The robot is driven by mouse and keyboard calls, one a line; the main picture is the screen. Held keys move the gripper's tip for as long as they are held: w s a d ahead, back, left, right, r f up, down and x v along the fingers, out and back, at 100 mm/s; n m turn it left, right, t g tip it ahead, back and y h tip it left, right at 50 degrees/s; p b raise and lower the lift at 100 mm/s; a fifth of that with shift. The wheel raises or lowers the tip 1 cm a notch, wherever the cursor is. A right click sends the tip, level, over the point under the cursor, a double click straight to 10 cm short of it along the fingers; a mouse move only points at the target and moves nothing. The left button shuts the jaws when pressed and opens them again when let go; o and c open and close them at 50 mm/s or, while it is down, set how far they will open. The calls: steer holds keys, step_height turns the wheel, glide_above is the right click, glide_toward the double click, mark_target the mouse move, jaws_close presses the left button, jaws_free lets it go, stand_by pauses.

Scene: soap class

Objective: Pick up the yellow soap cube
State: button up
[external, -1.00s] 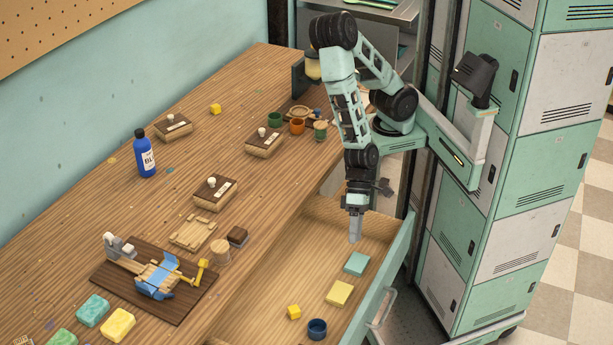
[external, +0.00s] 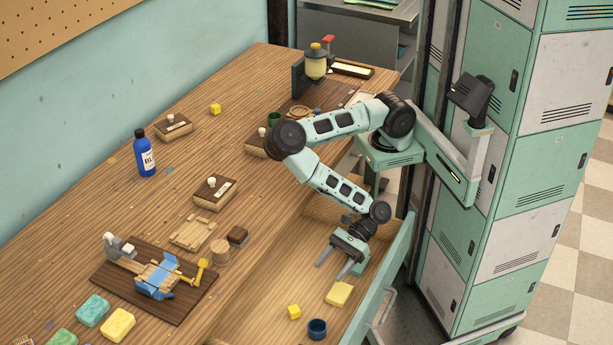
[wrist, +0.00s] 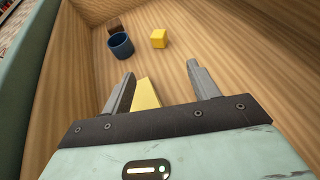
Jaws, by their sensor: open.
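A small yellow cube (external: 294,311) lies on the drawer floor in the external view, left of a dark blue cup (external: 317,328). In the wrist view the yellow cube (wrist: 158,39) lies beyond my fingertips, right of the blue cup (wrist: 121,45). My gripper (external: 331,270) is open and tilted inside the drawer, short of the cube. In the wrist view my gripper's fingers (wrist: 160,71) are apart, and a flat pale yellow block (wrist: 146,93) shows between and below them. Another yellow cube (external: 215,109) sits on the workbench.
The drawer's green front (external: 385,280) and wooden walls enclose the space. The flat yellow block (external: 340,293) lies close to my gripper. A dark brown block (wrist: 115,26) shows past the cup in the wrist view. The workbench (external: 110,210) holds several blocks and a blue bottle (external: 145,155).

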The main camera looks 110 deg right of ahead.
mark_target(298, 307)
steer(key=x, duration=1.4)
steer(key=shift+w+a+f, duration=0.15)
steer(key=shift+w+f, duration=0.1)
steer(key=c, duration=1.2)
